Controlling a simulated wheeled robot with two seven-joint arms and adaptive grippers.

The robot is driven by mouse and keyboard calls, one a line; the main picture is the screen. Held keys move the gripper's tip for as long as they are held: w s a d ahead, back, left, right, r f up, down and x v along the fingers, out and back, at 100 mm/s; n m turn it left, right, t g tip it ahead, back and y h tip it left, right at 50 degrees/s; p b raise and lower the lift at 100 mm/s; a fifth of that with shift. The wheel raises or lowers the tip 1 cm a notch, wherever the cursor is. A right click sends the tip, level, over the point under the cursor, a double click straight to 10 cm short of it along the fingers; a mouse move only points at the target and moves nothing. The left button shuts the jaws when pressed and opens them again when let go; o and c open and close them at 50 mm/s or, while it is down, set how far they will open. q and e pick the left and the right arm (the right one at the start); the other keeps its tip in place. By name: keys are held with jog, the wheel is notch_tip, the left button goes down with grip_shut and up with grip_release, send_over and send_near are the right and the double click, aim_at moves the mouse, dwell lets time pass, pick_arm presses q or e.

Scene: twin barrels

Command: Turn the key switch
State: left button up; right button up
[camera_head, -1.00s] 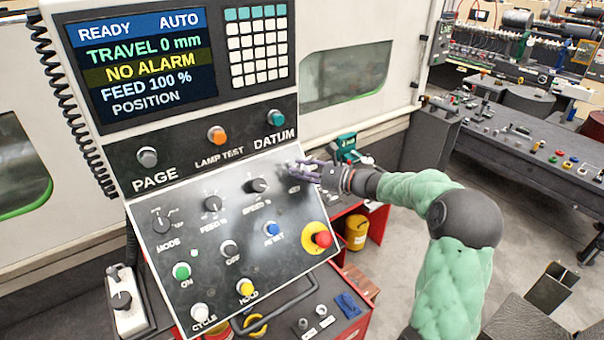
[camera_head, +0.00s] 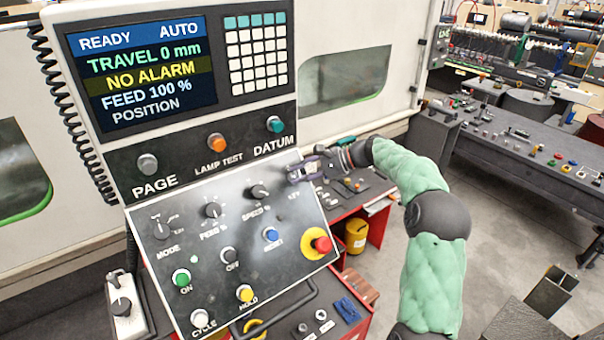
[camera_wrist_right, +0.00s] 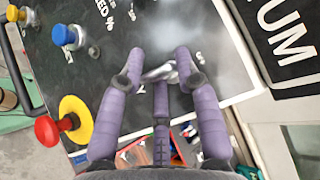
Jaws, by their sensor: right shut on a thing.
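The control panel (camera_head: 200,250) is a tilted grey plate with knobs and buttons. My right gripper (camera_head: 297,172) is at its upper right corner, above the small KEY label. In the right wrist view, the purple fingers of my right gripper (camera_wrist_right: 160,72) are shut on the key switch (camera_wrist_right: 160,72), a small shiny metal piece. The fingers hide most of it, and its angle is hard to tell. In the head view the key switch is hidden behind the fingers. My left gripper is not in view.
The SPEED knob (camera_head: 258,191) is left of my right gripper. The blue RESET button (camera_head: 270,234) and red emergency stop (camera_head: 322,245) on its yellow ring are below. A screen (camera_head: 145,65) stands above. A grey bench (camera_head: 500,140) is at the right.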

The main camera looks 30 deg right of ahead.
jog(key=shift+w+a+r+n, duration=0.1)
jog(key=shift+r+n, duration=0.2)
jog(key=shift+r, duration=0.05)
jog(key=o, duration=0.9)
jog(key=shift+o, duration=1)
jog(key=shift+a, duration=0.1)
jog(key=shift+a+g, duration=0.15)
jog(key=shift+g, duration=0.15)
jog(key=shift+f, duration=0.15)
jog(key=shift+d, duration=0.25)
jog(key=v, duration=1.2)
jog(key=shift+a+f, duration=0.1)
jog(key=shift+a, duration=0.05)
